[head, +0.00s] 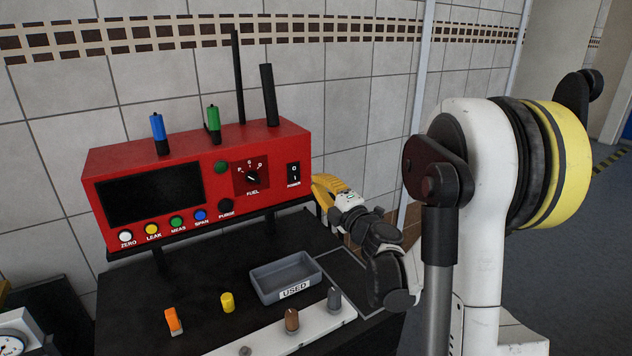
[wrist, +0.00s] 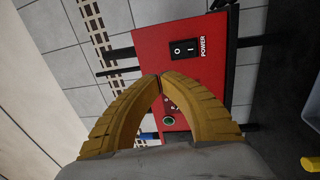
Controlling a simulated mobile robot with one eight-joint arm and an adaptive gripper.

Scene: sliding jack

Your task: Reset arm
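My gripper (head: 322,186) has yellow fingers and is at the right end of the red analyser box (head: 150,176), close to the power switch (head: 293,175) in the head view. In the wrist view the two curved fingers of my gripper (wrist: 160,79) come together at their tips, with nothing seen between them. Beyond the tips is the red face of the box, with the black power switch (wrist: 184,49) just past them. The fingers cover part of the fuel dial area. I cannot tell whether the tips touch the box.
A grey tray marked USED (head: 286,279) stands on the black bench (head: 222,257). An orange piece (head: 173,320), a yellow cylinder (head: 227,302) and a pale strip with fittings (head: 275,337) are in front. Blue and green cylinders and black rods rise above the box. A tiled wall is behind.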

